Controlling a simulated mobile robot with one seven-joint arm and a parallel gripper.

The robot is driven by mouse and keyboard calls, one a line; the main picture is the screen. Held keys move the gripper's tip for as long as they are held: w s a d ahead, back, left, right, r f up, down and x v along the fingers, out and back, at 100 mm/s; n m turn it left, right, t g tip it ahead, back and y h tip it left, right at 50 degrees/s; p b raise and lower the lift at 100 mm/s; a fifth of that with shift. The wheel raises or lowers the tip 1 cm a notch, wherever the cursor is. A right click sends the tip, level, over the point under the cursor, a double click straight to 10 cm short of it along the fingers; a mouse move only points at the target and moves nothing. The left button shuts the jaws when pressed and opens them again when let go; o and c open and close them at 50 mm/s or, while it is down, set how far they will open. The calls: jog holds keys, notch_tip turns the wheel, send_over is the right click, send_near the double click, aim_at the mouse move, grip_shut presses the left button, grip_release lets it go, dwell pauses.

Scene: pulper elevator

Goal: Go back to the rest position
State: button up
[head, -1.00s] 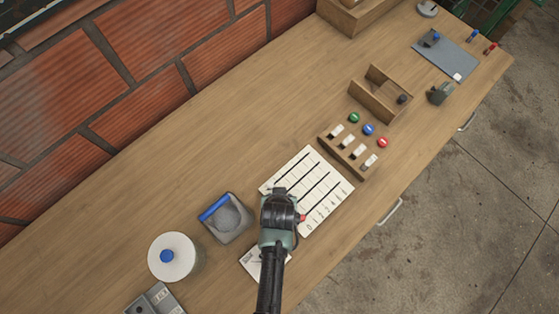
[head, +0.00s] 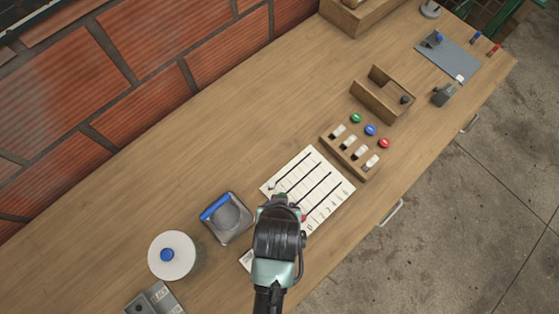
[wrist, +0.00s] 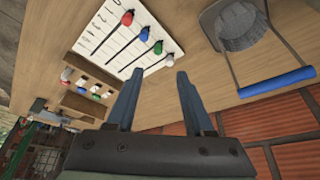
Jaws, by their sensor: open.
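My gripper (head: 278,235) is above the near left part of the white slider board (head: 335,190), over the wooden bench. In the wrist view my gripper (wrist: 157,76) has its two fingers spread apart with nothing between them. The fingers appear apart from the knobs. In the head view my gripper hides the near left end of the board and its fingertips are not clearly seen.
A grey bin with a blue handle (head: 215,206) and a white round lid with a blue knob (head: 183,262) stand left of my gripper. A switch block (head: 340,150) and wooden holder (head: 368,98) lie beyond the board. The bench's back middle is clear, before a brick wall.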

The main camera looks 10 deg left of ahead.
jog(key=shift+s+r, duration=0.1)
jog(key=shift+r, duration=0.2)
dwell(0.4)
jog(key=w+r+t+b, duration=0.1)
jog(key=w+r+t, duration=0.3)
jog(key=w+r, duration=0.45)
jog(key=w+d+r+t, duration=0.1)
jog(key=w+r+t, duration=0.3)
jog(key=r, duration=0.8)
jog(key=w+r+t+b, duration=0.1)
jog(key=w+r+t, duration=0.2)
jog(key=w+r, duration=0.6)
notch_tip(320, 180, up, 20)
jog(key=s+d+m+t, duration=0.1)
jog(key=s+d+t, duration=0.1)
jog(key=t, duration=0.4)
jog(key=s+r+t, duration=0.3)
jog(key=s+r, duration=0.1)
jog(key=r, duration=0.4)
jog(key=s+r+t, duration=0.3)
jog(key=s+r, duration=0.2)
jog(key=r, duration=0.4)
jog(key=shift+s+d+m+h+b, duration=0.2)
jog(key=shift+d+m+h+b, duration=0.1)
jog(key=shift+m+b, duration=0.15)
